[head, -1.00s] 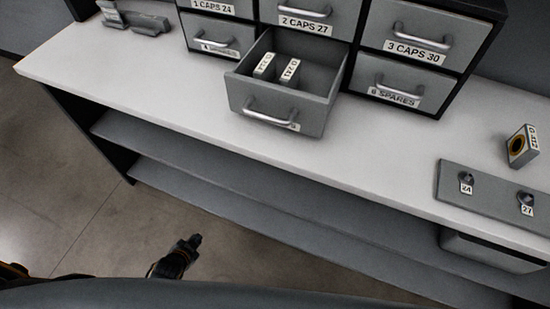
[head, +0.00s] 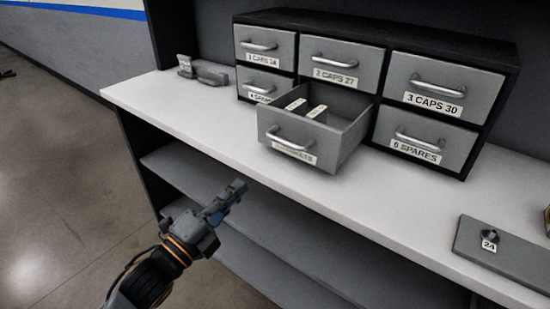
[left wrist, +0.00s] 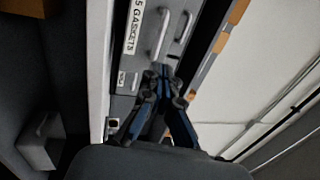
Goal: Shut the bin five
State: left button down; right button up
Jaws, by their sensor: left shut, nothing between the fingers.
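Bin five (head: 312,146) is the grey middle drawer of the lower row, and it stands pulled out over the white worktop. Two small labelled boxes (head: 317,112) lie inside it. Its silver handle is on the front, above a label that is blurred in the head view. In the left wrist view the label "5 GASKETS" (left wrist: 133,30) can be read beside a handle. My left gripper (head: 238,188) is shut and empty, in front of the worktop edge, lower left of the drawer and apart from it. It also shows in the left wrist view (left wrist: 158,74). My right gripper is out of view.
The cabinet's other drawers, such as 2 CAPS 27 (head: 341,63) and 6 SPARES (head: 424,140), are shut. A grey holder (head: 203,73) stands at the worktop's left end. A grey plate (head: 505,254) with a tag 24 lies at right. Shelves (head: 225,209) are below the worktop.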

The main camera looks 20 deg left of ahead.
pick_arm(q)
jog(key=p+x, duration=0.2)
jog(key=x, duration=1.1)
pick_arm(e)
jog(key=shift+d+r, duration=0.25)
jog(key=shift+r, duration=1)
pick_arm(q)
jog(key=shift+w, duration=0.1)
